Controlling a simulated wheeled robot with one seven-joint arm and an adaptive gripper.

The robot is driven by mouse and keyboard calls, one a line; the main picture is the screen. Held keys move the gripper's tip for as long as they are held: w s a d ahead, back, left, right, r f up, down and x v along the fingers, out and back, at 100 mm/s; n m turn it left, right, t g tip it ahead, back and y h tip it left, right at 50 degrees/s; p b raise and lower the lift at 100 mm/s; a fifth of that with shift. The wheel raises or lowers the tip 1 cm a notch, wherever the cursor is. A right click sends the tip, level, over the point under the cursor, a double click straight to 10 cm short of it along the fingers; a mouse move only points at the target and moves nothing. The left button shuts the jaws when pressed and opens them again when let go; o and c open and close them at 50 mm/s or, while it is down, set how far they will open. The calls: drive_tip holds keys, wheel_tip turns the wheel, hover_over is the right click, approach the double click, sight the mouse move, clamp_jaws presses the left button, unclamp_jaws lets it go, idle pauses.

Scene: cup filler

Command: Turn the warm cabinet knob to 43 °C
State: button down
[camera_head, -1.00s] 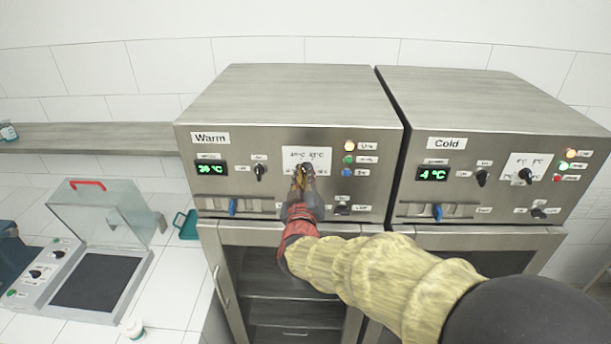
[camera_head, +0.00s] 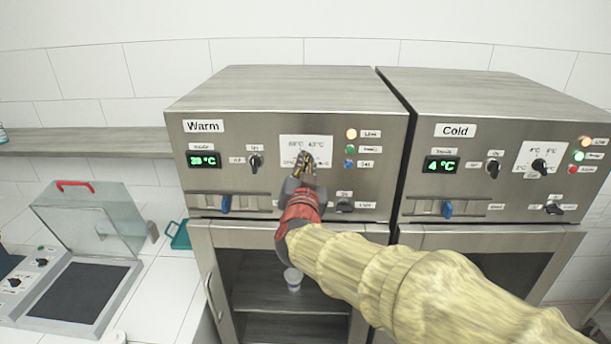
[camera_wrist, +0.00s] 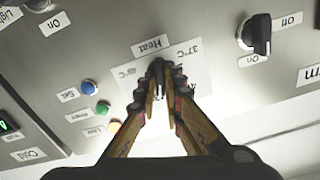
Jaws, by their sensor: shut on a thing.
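The warm cabinet (camera_head: 290,88) stands left of the cold one. Its black temperature knob (camera_wrist: 157,67) sits on a white dial plate (camera_head: 318,142) under the Heat label in the wrist view, which is upside down. My gripper (camera_wrist: 163,80) is shut on this knob, with a fingertip on each side. In the head view my gripper (camera_head: 304,162) covers the knob and the lower middle of the dial. A 43 °C mark (camera_head: 318,143) shows at the dial's upper right. The knob's exact pointing cannot be told. The green display (camera_head: 204,160) shows a °C reading, its digits blurred.
Coloured lamps (camera_head: 351,148) lie right of the dial. A switch (camera_head: 256,161) is left of it and another (camera_head: 345,204) below right. The cold cabinet (camera_head: 490,100) stands close on the right. A small white cup (camera_head: 293,279) shows behind the warm cabinet's glass.

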drive_tip(key=shift+f+m+b, duration=0.1)
drive_tip(key=shift+m+b, duration=0.8)
drive_tip(key=shift+m, duration=0.3)
drive_tip(key=c, duration=1.9)
unclamp_jaws()
drive_tip(key=s, duration=1.2)
drive_tip(key=shift+a, duration=0.15)
